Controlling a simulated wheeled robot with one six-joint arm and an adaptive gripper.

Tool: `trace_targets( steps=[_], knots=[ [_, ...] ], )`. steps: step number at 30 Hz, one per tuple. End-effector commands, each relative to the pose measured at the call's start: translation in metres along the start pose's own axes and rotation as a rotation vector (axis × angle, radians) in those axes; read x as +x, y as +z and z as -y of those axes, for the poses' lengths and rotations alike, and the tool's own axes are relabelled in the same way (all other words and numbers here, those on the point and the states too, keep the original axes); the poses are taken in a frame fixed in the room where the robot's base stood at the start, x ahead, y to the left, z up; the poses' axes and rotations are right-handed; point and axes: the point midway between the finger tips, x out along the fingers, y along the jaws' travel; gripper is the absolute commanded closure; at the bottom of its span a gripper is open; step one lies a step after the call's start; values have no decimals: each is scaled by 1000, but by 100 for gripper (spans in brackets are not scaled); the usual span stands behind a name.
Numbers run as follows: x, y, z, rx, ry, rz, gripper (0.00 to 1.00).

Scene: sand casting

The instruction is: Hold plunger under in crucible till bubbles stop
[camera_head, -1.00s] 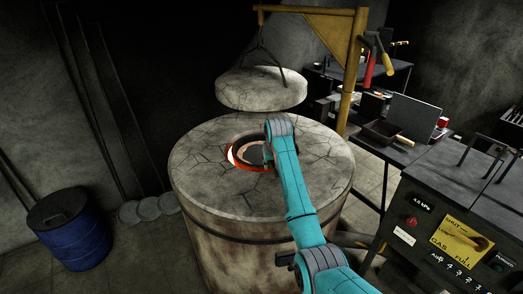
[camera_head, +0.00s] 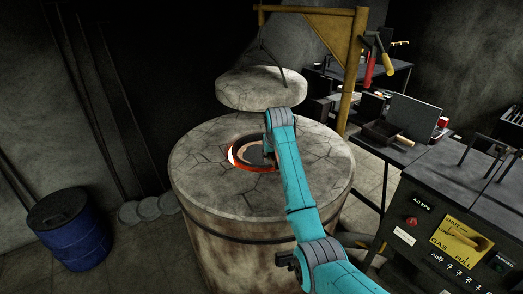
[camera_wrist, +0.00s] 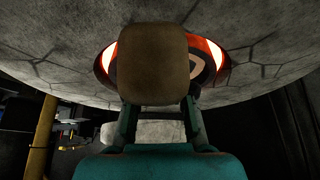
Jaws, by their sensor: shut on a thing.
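The crucible (camera_head: 240,150) sits in the glowing round opening on top of the furnace; its dark rim shows, with a tan patch inside. In the wrist view my gripper (camera_wrist: 160,112) is shut on a brown rounded block, which looks like the plunger's handle (camera_wrist: 152,62). This block covers most of the opening there, and a tan patch with a dark centre (camera_wrist: 195,66) shows at its right. The plunger's lower end is hidden, so its depth cannot be told. In the head view my arm hides the gripper. I cannot make out bubbles.
The cracked, round furnace (camera_head: 205,180) stands in the middle. Its thick lid (camera_head: 260,90) hangs behind the opening from a yellow hoist (camera_head: 350,60). A control panel (camera_head: 455,235) is at the right, a tool bench (camera_head: 375,150) behind it, and a blue drum (camera_head: 75,235) at the left.

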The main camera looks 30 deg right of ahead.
Motion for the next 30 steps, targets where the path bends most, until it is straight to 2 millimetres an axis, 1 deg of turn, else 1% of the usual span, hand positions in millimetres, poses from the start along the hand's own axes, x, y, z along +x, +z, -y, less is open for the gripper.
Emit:
trace_targets(
  steps=[3,30],
  knots=[
    [-8,-4,0,0,0,-3,100],
    [-56,-27,0,0,0,-3,100]
  ],
)
